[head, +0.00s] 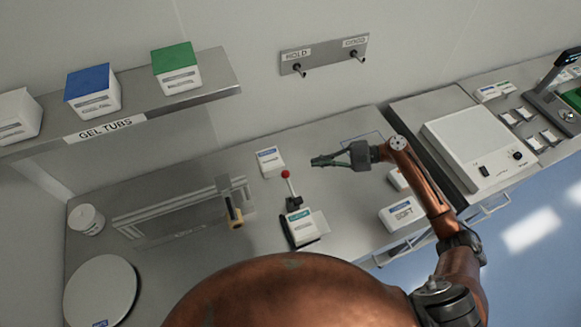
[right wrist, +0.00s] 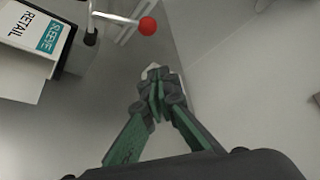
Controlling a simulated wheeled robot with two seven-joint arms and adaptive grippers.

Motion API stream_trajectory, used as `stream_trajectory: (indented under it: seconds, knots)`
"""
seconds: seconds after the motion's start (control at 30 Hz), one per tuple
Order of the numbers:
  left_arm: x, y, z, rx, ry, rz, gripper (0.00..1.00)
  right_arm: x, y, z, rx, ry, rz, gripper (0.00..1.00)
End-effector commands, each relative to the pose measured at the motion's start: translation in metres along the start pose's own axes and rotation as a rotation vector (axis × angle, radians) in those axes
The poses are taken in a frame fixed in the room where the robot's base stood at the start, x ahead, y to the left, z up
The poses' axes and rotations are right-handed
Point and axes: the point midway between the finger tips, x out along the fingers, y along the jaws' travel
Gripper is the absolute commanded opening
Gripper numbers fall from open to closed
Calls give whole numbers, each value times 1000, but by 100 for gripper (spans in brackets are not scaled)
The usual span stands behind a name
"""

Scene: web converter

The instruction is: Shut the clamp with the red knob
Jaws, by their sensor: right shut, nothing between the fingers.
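The clamp's red knob (head: 286,174) tops a pale lever that stands up from a dark base (head: 294,202) on the metal bench in the head view. In the right wrist view the red knob (right wrist: 147,26) is at the top, at the end of its pale arm. My right gripper (head: 314,162) is shut and empty, just to the right of the knob and apart from it. Its green fingertips (right wrist: 155,85) meet below the knob in the right wrist view. My left gripper is not in view.
A white pack (head: 300,227) lies in front of the clamp, and a small box (head: 269,161) stands behind it. A box marked SOFT (head: 402,213) stands to the right. A shelf with gel tubs (head: 205,90) hangs at upper left.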

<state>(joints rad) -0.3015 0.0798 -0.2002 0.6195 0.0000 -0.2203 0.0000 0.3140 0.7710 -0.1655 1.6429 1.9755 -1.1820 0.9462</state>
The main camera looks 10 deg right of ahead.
Motion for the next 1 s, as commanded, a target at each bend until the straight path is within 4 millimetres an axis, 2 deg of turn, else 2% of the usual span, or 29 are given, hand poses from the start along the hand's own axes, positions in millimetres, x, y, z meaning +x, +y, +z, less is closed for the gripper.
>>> stream_trajectory:
  seconds: [0.03,0.13,0.5,0.63,0.77,1.0]
  knots:
    - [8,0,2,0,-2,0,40,2,7,-5,1,0,0,0]
    - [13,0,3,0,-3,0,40,4,12,-8,2,0,1,0]
    - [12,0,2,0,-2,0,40,4,10,-7,1,0,1,0]
    - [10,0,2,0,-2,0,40,11,10,-6,2,-2,1,0]
    - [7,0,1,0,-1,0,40,29,9,-6,2,-3,0,0]
    - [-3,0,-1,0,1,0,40,78,9,-5,2,-3,0,0]
